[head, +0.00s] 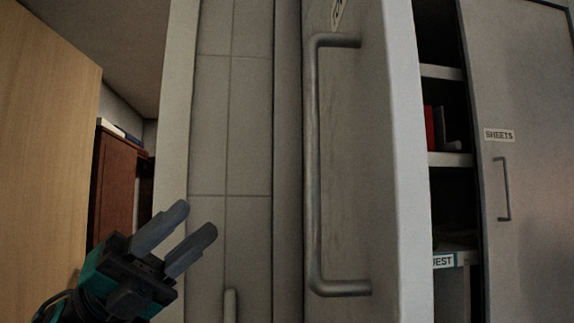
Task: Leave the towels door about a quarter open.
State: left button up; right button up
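A grey cabinet door (353,190) stands open in the middle of the head view, turned steeply towards me. Its label at the top is cut off and unreadable, so I cannot confirm that it is the towels door. A long vertical bar handle (314,170) is on its face. My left gripper (196,222) is at the lower left, its two grey fingers parted and empty, pointing up and right. It is left of the handle and appears apart from it. My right gripper is not in view.
Right of the open door are shelves (450,160) with a red item (430,127). A door labelled SHEETS (510,150) stands at the far right. A tiled wall (245,125) is behind my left gripper. A wooden panel (45,140) is at the left.

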pick_arm(q)
jog(key=s+r+m+g+y+b, duration=0.1)
jog(key=s+r+m+y, duration=0.3)
jog(key=s+m, duration=0.15)
jog(key=s+r+m+y+b, duration=0.25)
jog(key=s+m+y, duration=0.2)
jog(key=s, duration=0.25)
jog(key=d, duration=1.3)
jog(key=shift+s+r+m+p, duration=0.25)
jog(key=shift+r+m+p, duration=0.05)
jog(key=shift+r+p, duration=0.1)
jog(key=shift+h, duration=0.25)
jog(key=shift+c, duration=0.4)
grip_shut()
